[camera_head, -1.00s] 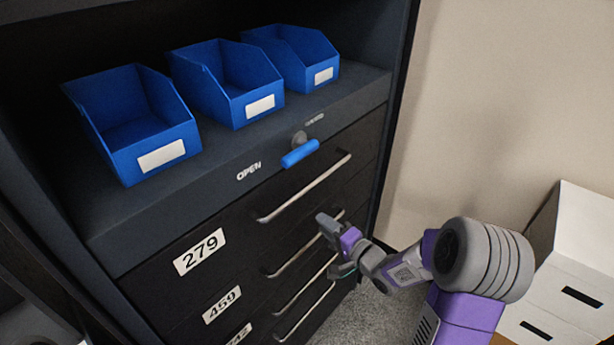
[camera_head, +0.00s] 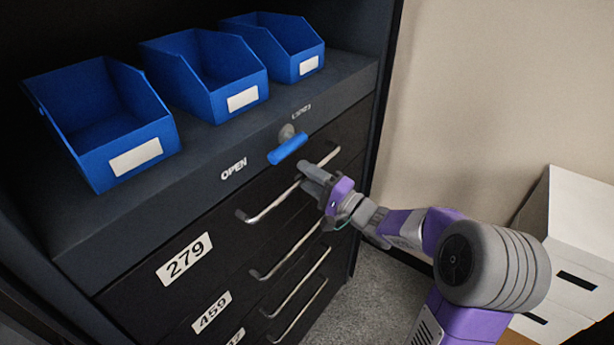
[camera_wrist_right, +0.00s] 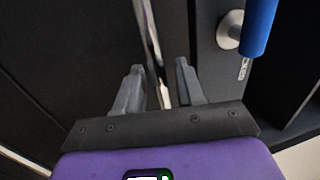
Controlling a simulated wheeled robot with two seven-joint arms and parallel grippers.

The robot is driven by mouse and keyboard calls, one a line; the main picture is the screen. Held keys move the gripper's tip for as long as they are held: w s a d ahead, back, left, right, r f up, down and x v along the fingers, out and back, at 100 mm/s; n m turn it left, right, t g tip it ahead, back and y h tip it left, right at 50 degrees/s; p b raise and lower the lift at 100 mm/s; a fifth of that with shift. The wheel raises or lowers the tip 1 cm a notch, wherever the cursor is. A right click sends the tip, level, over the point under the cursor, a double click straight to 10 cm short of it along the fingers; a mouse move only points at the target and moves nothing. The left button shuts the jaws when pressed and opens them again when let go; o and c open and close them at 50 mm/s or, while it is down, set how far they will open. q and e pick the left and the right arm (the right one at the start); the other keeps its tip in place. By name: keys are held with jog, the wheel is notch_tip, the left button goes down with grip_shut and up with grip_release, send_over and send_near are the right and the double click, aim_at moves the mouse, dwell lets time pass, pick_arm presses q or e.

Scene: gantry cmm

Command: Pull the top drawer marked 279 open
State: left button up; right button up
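The top drawer (camera_head: 140,290) is black and shut, with a white label reading 279 (camera_head: 184,259). Its long metal bar handle (camera_head: 268,207) also shows in the right wrist view (camera_wrist_right: 148,35). My right gripper (camera_head: 308,178) is at the handle, covering part of it in the head view. In the right wrist view its two grey fingers (camera_wrist_right: 158,80) stand apart, with the bar running between them. I cannot tell whether either finger touches it. A blue lever (camera_head: 288,149) sits above the drawer, between the word OPEN and a second, blurred word. My left gripper is not in view.
Three blue bins (camera_head: 125,160) stand on the ledge above. Drawer 459 (camera_head: 212,312) and others with similar handles lie below. White boxes (camera_head: 575,230) are stacked at the right by the beige wall. Grey floor is clear in front of the cabinet's right side.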

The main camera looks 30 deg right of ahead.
jog(key=shift+w, duration=0.1)
grip_shut()
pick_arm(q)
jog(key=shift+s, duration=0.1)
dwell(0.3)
